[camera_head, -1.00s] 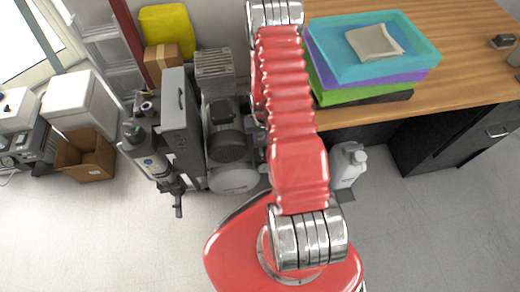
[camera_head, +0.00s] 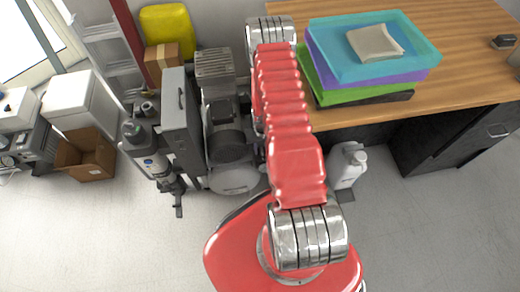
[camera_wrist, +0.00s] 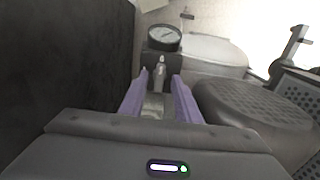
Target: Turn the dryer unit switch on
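The compressor unit (camera_head: 224,130) stands on the floor against the wall in the head view, with a tall grey cabinet (camera_head: 181,110) at its left. I cannot make out the dryer unit switch in either view. My gripper (camera_wrist: 161,76) shows in the wrist view as two purple fingers, apart, with nothing visibly clamped between them. A small metal fitting (camera_wrist: 160,70) shows between and beyond the fingertips, below a round pressure gauge (camera_wrist: 164,38). A dark ribbed motor housing (camera_wrist: 255,110) is close to the right finger. In the head view my arm hides the gripper.
A wooden desk (camera_head: 465,75) with stacked coloured trays (camera_head: 370,75) is right of my arm. A white jug (camera_head: 347,167) stands beside the compressor. A dark surface (camera_wrist: 65,65) fills the left of the wrist view. The floor in front is clear.

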